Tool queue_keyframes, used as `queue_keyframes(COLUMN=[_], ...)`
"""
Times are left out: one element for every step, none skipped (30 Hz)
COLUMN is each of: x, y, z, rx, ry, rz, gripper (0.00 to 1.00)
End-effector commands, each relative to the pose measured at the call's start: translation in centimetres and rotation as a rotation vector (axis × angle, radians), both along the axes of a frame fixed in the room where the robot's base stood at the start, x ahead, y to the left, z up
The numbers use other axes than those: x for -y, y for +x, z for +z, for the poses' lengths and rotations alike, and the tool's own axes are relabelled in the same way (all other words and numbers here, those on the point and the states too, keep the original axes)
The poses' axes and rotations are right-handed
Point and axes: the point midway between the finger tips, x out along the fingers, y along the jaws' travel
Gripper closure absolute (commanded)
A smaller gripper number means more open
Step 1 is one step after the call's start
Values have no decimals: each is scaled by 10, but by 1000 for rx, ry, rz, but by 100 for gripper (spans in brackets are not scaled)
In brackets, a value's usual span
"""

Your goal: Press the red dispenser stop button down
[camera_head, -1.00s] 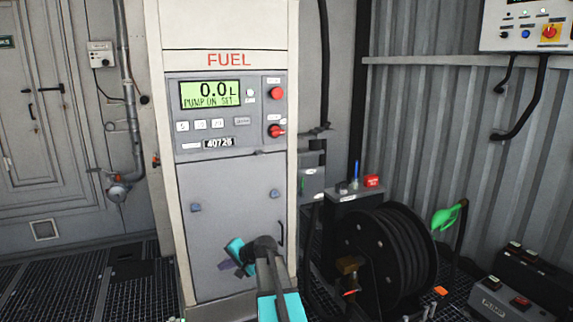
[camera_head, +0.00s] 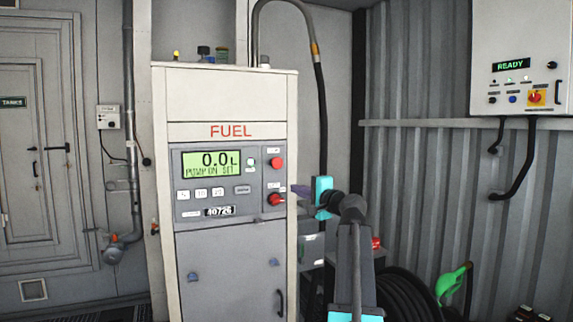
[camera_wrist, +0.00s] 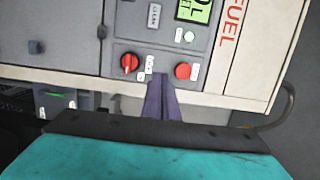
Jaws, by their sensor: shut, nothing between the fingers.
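The round red stop button (camera_head: 277,163) is at the upper right of the fuel dispenser's (camera_head: 228,110) control panel. It also shows in the wrist view (camera_wrist: 183,71), standing out from the panel. A red rotary knob (camera_head: 274,199) sits below it, and shows left of the button in the wrist view (camera_wrist: 129,63). My gripper (camera_head: 298,190) is at the panel's right edge, near knob height. Its dark fingers are together and empty; in the wrist view (camera_wrist: 161,90) their tips point between knob and button. I cannot tell whether they touch the panel.
The green display (camera_head: 211,163) reads 0.0 L and "PUMP ON SET". A hose reel (camera_head: 405,295) with a green nozzle (camera_head: 452,281) stands at lower right. A wall control box (camera_head: 520,70) reads READY. A black hose (camera_head: 320,90) hangs behind the dispenser's right side.

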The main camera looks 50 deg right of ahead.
Motion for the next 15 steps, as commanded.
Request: queue_keyframes(x=[6,8,9,10,11,12,12,13,13,13,13,13,13,12,12], y=[-9,-14,-18,-21,-24,-26,-28,-28,-29,-29,-29,-29,-29,-29,-29], z=[20,28,38,44,48,52,55,56,57,57,57,57,56,56,56], rx=[23,35,47,54,62,68,71,73,75,75,75,75,74,74,74], ry=[-2,-2,-1,0,0,1,2,2,2,3,3,2,2,2,2], rz=[-11,-14,-19,-22,-24,-26,-27,-27,-28,-28,-28,-28,-28,-28,-27], gripper=[100,100,100,100,100,100,100,100,100,100,100,100,100,100,100])
